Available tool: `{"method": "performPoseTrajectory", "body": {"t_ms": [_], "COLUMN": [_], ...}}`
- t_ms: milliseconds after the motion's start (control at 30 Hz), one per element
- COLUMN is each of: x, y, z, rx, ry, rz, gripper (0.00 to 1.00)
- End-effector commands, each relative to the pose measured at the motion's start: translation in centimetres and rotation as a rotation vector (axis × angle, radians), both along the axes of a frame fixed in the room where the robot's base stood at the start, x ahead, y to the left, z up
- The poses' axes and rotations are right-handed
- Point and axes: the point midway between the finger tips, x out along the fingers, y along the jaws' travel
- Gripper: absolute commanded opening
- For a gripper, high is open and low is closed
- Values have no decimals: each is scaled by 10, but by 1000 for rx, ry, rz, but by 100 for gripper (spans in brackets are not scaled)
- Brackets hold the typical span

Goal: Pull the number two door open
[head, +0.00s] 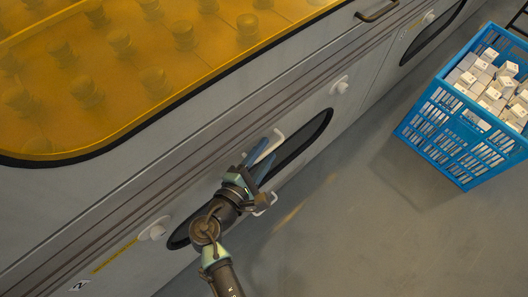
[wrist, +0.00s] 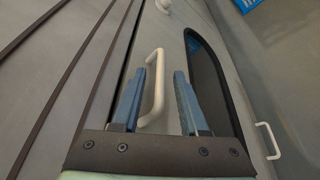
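The grey lower front of a long machine carries a door panel (head: 310,112) with a dark oblong window (head: 305,140). A small dark mark (head: 80,285), perhaps a sideways 2, is at the lower left in the head view. A white bar handle (head: 278,137) stands on the panel; it also shows upright in the wrist view (wrist: 158,80). My gripper (head: 264,160) is open, its blue fingers pointing at the panel. In the wrist view the handle lies between the fingers (wrist: 157,75), nearer the left one. I cannot tell whether they touch.
A second white handle (head: 266,204) is just right of my gripper. Round white knobs (head: 340,86) (head: 155,231) stick out of the front. A yellow see-through cover (head: 120,75) tops the machine. A blue crate (head: 455,140) of small boxes stands right. The floor (head: 340,230) between is clear.

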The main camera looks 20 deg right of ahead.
Motion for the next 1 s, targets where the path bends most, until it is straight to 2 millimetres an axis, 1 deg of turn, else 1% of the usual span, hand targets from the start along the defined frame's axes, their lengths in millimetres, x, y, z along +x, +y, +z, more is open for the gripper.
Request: {"method": "performPoseTrajectory", "body": {"t_ms": [33,233,1000], "x": [0,0,0], "y": [0,0,1], "z": [0,0,0], "rx": [0,0,0], "ry": [0,0,0], "rz": [0,0,0], "gripper": [36,0,0]}}
